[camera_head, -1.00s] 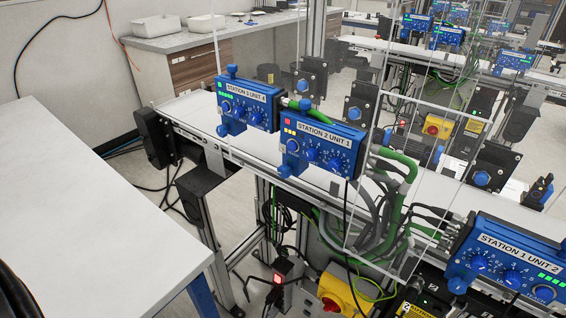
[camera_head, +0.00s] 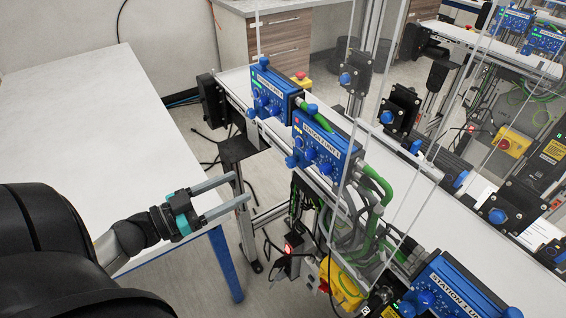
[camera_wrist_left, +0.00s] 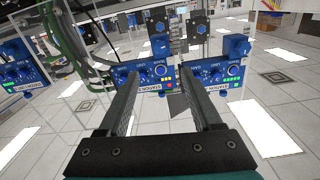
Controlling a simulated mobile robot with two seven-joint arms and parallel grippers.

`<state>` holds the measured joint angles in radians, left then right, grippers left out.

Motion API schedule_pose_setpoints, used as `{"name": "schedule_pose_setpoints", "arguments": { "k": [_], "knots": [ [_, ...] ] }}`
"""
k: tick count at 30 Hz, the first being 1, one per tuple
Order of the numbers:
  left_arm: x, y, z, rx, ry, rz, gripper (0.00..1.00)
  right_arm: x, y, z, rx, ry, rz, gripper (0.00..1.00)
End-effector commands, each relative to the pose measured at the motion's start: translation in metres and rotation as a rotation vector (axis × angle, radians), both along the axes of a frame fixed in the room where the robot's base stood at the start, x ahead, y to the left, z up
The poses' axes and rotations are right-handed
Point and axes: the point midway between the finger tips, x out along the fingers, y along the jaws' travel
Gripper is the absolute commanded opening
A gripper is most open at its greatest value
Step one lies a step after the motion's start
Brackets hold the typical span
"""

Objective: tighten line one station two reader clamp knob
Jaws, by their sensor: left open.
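The blue station 2 unit 1 box (camera_head: 322,147) hangs on the near conveyor's side rail, with a blue knob on top (camera_head: 312,109) and one at its lower left (camera_head: 291,161). Another blue box (camera_head: 274,90) with similar knobs stands beyond it. I cannot tell which knob is the reader clamp's. My left gripper (camera_head: 241,188) is open and empty, left of and below the unit 1 box, apart from it. My right gripper is not in view.
A white table (camera_head: 95,120) fills the left. Green and grey cables (camera_head: 365,215) and a yellow box (camera_head: 343,287) hang under the conveyor. A station 1 box (camera_head: 452,290) is at lower right. Clear guard panels stand along the line. A dark bracket (camera_head: 237,150) is near the fingertips.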

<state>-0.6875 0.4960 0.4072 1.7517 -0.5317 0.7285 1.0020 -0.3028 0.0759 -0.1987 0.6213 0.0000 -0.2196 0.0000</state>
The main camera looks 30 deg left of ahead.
Motion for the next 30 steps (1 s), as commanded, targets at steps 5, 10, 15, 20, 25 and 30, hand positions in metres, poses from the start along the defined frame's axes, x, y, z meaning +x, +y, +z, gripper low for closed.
{"name": "schedule_pose_setpoints", "arguments": {
  "k": [5,10,15,20,25,30],
  "knots": [
    [0.031,-0.012,0.002,-0.001,-0.004,0.001,0.66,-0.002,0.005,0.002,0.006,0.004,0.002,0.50],
    [0.058,-0.023,0.001,-0.001,-0.003,0.002,0.66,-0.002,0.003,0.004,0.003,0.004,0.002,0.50],
    [0.084,-0.034,0.001,-0.002,-0.002,0.002,0.66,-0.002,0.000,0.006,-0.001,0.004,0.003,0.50],
    [0.103,-0.042,0.001,-0.002,-0.002,0.004,0.66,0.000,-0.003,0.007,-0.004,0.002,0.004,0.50],
    [0.115,-0.047,0.000,-0.001,0.000,0.004,0.66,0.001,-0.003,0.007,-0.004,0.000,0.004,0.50],
    [0.119,-0.048,0.000,-0.001,0.001,0.004,0.66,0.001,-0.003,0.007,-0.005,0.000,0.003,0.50]
  ]
}}
